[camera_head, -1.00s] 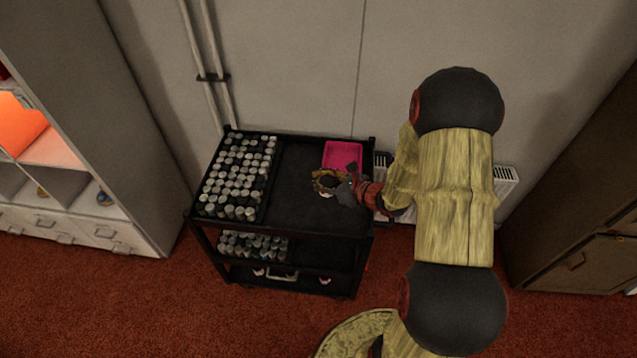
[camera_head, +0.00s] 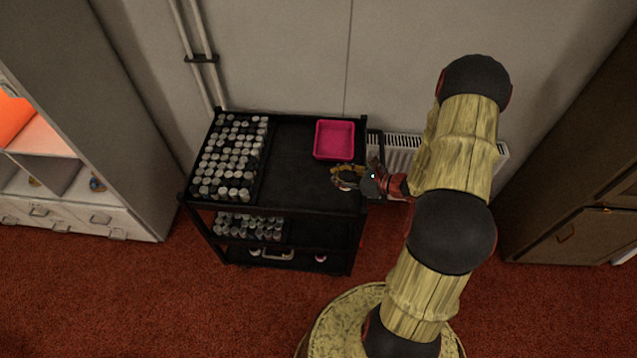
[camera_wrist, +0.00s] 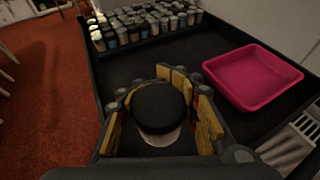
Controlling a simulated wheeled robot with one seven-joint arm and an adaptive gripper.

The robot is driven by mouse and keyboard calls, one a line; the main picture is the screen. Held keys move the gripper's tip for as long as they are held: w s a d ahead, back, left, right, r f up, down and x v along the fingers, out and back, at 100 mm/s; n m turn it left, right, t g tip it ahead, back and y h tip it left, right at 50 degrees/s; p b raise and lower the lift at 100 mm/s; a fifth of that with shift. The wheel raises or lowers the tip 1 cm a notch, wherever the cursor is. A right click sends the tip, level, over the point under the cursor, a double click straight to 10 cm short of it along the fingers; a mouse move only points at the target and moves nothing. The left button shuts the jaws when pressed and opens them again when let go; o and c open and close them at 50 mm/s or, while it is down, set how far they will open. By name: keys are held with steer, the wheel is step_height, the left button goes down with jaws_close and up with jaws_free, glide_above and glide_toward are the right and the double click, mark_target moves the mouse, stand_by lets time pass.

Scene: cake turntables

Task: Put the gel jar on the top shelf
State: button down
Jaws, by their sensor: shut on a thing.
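The gel jar (camera_wrist: 158,108) has a dark lid and a pale body in the wrist view. My gripper (camera_head: 347,178) is shut around it, with yellow-padded fingers on both sides. In the head view the jar is mostly hidden by the fingers. The gripper is over the right part of the black trolley's top shelf (camera_head: 292,165), in front of the pink tray. I cannot tell whether the jar touches the shelf or hangs just above it.
A pink tray (camera_head: 335,140) sits at the back right of the top shelf. Rows of small jars (camera_head: 228,160) fill its left side. The middle is bare. A radiator (camera_head: 402,150) stands on the wall at the right. Lower shelves hold more jars (camera_head: 250,226).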

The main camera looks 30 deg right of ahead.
steer(key=b, duration=0.2)
glide_above(319, 189)
step_height(319, 189, down, 6)
steer(key=shift+s+d+f, duration=0.1)
steer(key=shift+f, duration=0.05)
steer(key=f, duration=0.1)
steer(key=f+b, duration=0.1)
steer(key=f, duration=0.1)
steer(key=shift+w+f, duration=0.2)
steer(key=shift+f, duration=0.05)
steer(key=shift+r, duration=0.1)
steer(key=c, duration=1.9)
jaws_free()
steer(key=shift+f+b, duration=0.2)
steer(key=shift+b, duration=0.1)
steer(key=o, duration=0.6)
steer(key=shift+o, duration=0.2)
steer(key=shift+r, duration=0.1)
